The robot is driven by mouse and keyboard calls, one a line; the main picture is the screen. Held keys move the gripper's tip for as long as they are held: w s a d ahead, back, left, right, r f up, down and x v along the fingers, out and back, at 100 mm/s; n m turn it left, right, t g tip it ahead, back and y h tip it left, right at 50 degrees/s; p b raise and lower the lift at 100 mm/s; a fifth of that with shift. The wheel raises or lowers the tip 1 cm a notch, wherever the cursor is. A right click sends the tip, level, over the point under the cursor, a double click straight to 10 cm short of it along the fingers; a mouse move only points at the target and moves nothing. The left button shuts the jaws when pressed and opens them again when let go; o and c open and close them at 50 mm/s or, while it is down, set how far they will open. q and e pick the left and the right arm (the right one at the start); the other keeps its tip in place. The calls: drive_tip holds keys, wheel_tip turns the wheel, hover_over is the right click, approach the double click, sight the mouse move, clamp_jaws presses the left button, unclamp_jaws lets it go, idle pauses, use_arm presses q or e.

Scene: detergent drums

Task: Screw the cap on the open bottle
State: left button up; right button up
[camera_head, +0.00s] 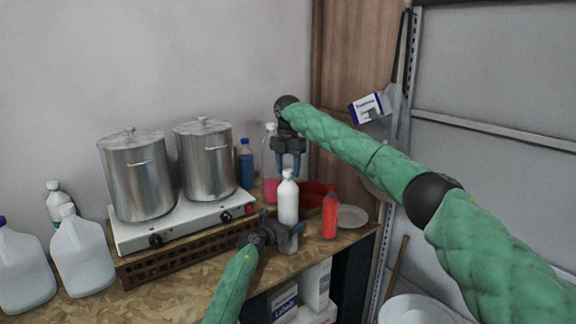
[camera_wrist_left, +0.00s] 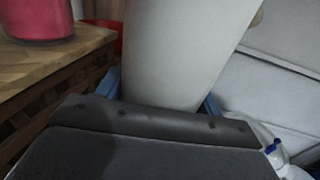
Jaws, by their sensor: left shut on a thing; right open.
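A white bottle (camera_head: 288,203) stands upright near the front edge of the wooden table, with a narrow white top (camera_head: 288,174). My left gripper (camera_head: 290,237) is shut on the lower part of this bottle. In the left wrist view the bottle (camera_wrist_left: 180,50) fills the space between my blue fingers (camera_wrist_left: 160,92). My right gripper (camera_head: 289,164) points down directly above the bottle, open, with its fingertips close to the white top. I cannot tell whether they touch it, or whether the top is a separate cap or the bare neck.
A red bottle (camera_head: 330,214) and a plate (camera_head: 352,216) are right of the white bottle. A pink bottle (camera_head: 269,165), a blue bottle (camera_head: 246,166) and a red bowl (camera_head: 312,196) stand behind. Two steel pots (camera_head: 138,178) sit on a hotplate (camera_head: 180,226) at left, beside white jugs (camera_head: 82,255).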

drive_tip(key=c, duration=1)
drive_tip(key=m, duration=0.4)
drive_tip(key=shift+m, duration=0.3)
drive_tip(key=shift+c, duration=0.2)
drive_tip(key=m, duration=3.3)
drive_tip(key=shift+f, duration=0.1)
drive_tip(key=o, duration=1.1)
drive_tip(key=shift+o, duration=0.2)
